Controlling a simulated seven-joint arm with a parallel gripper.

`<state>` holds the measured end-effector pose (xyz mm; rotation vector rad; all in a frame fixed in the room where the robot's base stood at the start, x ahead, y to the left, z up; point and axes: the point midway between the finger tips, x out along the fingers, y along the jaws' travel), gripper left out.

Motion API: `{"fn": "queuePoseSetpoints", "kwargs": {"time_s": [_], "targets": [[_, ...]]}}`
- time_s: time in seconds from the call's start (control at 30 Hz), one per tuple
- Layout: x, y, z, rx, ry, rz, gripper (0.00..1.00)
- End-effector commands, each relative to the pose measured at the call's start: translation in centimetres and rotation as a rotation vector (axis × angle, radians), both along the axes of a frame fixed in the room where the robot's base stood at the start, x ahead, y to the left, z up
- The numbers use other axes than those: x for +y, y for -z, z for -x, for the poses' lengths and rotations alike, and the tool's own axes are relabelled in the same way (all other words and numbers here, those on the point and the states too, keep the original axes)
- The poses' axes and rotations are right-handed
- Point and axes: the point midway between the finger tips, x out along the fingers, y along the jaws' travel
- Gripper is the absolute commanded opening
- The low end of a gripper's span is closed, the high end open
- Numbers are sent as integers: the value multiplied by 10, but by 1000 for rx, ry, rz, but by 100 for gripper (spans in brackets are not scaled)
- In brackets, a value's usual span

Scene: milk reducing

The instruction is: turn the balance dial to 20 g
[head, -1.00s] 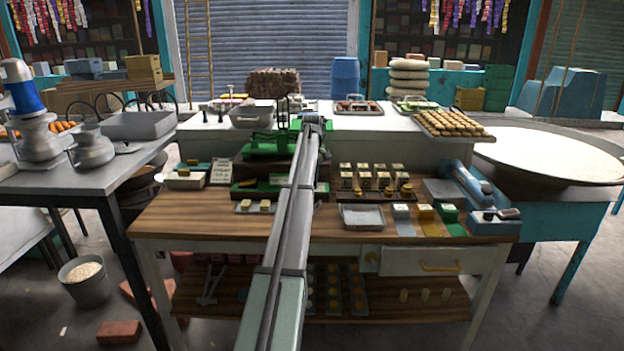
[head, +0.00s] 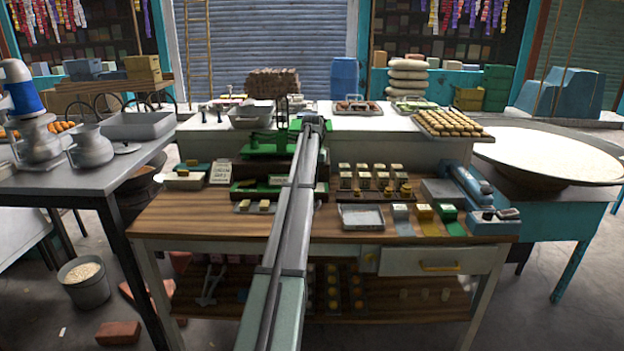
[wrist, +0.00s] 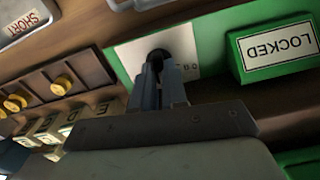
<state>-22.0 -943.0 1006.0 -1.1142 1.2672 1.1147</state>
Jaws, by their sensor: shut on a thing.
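In the wrist view my gripper (wrist: 159,75) is shut on a dark round knob, the balance dial (wrist: 157,56). The dial sits on a white plate (wrist: 192,62) set on a green panel. Marks on the plate beside my fingers are too small and partly hidden to read, so the dial's setting cannot be told. In the head view the green balance (head: 270,146) stands on the wooden bench. My arm covers the dial and my fingertips there.
A green block labelled LOCKED (wrist: 280,48) sits right of the plate in the wrist view. A brown rack with several brass knobs (wrist: 62,84) lies left, with small labelled blocks below it. In the head view a grey tray (head: 361,217) lies right of my arm.

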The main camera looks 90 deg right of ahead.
Motion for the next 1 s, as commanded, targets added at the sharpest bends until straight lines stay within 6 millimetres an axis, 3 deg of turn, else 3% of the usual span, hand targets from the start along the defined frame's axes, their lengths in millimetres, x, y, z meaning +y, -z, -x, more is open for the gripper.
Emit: {"fn": "queuePoseSetpoints", "kwargs": {"time_s": [0.6,1.0], "targets": [[0,0,2,-1,578,1,0],[1,0,3,-1,846,1,0]]}}
